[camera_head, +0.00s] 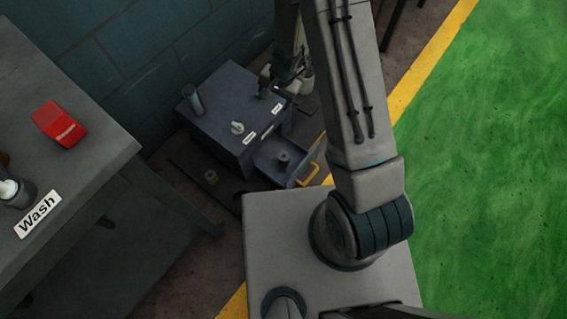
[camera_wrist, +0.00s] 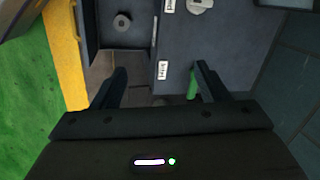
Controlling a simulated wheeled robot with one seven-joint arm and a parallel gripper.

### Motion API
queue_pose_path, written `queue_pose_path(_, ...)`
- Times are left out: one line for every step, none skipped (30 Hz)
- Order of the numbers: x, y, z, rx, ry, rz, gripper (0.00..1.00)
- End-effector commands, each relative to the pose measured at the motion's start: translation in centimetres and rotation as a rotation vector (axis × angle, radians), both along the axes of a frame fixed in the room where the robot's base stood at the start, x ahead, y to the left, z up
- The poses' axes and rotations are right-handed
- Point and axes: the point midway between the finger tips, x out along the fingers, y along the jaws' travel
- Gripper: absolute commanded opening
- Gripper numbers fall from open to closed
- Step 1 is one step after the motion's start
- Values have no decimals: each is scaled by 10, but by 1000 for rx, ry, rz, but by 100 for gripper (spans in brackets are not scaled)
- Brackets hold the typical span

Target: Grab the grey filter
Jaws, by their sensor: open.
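A small dark grey cylinder with a hole in its top (camera_head: 283,160) stands in the open drawer (camera_head: 268,170) of a grey cabinet; it also shows in the wrist view (camera_wrist: 122,22). A taller grey cylinder (camera_head: 193,98) stands on the cabinet top at the far left corner. I cannot tell for sure which is the grey filter. My gripper (camera_wrist: 161,72) is open, its fingers apart over the cabinet top, off to the side of the drawer. A green object (camera_wrist: 192,85) shows by the right finger, partly hidden; I cannot tell whether they touch.
The cabinet (camera_head: 232,110) bears a pale knob-like part (camera_head: 237,128) and white labels. The drawer has a yellow handle (camera_head: 311,175). A table (camera_head: 95,130) with a red box (camera_head: 60,123) stands left. Green floor at right is clear.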

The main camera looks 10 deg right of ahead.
Motion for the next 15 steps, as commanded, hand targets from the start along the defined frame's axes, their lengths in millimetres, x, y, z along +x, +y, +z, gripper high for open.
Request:
queue_pose_path(-2, 0, -38, -18, 20, -21, 68)
queue_pose_path(-3, -1, -54, -28, 27, -36, 68)
queue_pose_path(-4, -2, -75, -44, 36, -56, 68)
queue_pose_path(-6, -4, -90, -56, 44, -70, 68)
queue_pose_path(-8, -5, -105, -68, 52, -83, 68)
queue_pose_path(-10, -7, -124, -86, 59, -100, 68)
queue_pose_path(-12, -9, -137, -98, 65, -115, 68)
queue_pose_path(-14, -11, -149, -110, 70, -126, 68)
queue_pose_path(-17, -13, -164, -126, 77, -140, 68)
queue_pose_path(-19, -15, -174, -137, 84, -150, 68)
queue_pose_path(-21, -16, -183, -148, 86, -157, 68)
queue_pose_path(-23, -18, -194, -160, 91, -168, 68)
queue_pose_path(-25, -19, -201, -168, 94, -173, 68)
queue_pose_path(-26, -21, -206, -175, 97, -179, 68)
queue_pose_path(-28, -22, -212, -184, 99, -186, 68)
